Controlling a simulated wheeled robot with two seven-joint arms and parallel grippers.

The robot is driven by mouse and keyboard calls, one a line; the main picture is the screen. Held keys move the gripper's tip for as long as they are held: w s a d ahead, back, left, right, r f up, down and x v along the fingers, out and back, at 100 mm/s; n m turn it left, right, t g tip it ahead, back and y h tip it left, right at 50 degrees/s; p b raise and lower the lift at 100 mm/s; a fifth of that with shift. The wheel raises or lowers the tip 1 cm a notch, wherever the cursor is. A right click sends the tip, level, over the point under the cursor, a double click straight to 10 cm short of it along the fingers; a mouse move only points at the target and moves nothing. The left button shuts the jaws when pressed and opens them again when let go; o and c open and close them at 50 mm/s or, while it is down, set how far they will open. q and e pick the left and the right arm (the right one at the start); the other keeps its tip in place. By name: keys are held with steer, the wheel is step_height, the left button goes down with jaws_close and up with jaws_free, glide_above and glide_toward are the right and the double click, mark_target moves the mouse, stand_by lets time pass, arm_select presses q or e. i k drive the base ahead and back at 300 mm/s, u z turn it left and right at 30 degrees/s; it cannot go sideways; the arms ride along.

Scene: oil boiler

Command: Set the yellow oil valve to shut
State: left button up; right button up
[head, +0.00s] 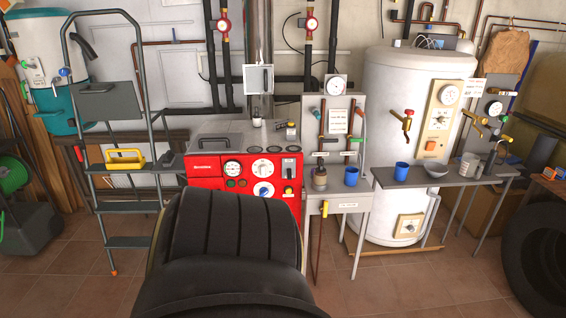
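Several yellow or brass-coloured handles show in the head view, and I cannot tell from labels which is the oil valve. A yellow lever (324,208) sits on the front of the small grey table, above a reddish pipe. A yellow tap handle (474,118) is at the right, by the grey gauge panel, and a smaller yellow handle (505,138) is beside it. A small yellow knob (289,190) is on the red boiler (204,168). The handles' exact settings are too small to read. Neither of my grippers is in view.
A grey stepladder (112,180) bearing a yellow toolbox (125,160) stands left of the boiler. A white tank (385,85) stands behind the right table (440,180), which holds a blue cup (402,171). A tyre (545,255) is at far right. Tiled floor (420,285) is clear front right.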

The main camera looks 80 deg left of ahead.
mark_target(325, 204)
steer(key=u, duration=0.15)
steer(key=k, duration=0.5)
steer(key=u, duration=2.6)
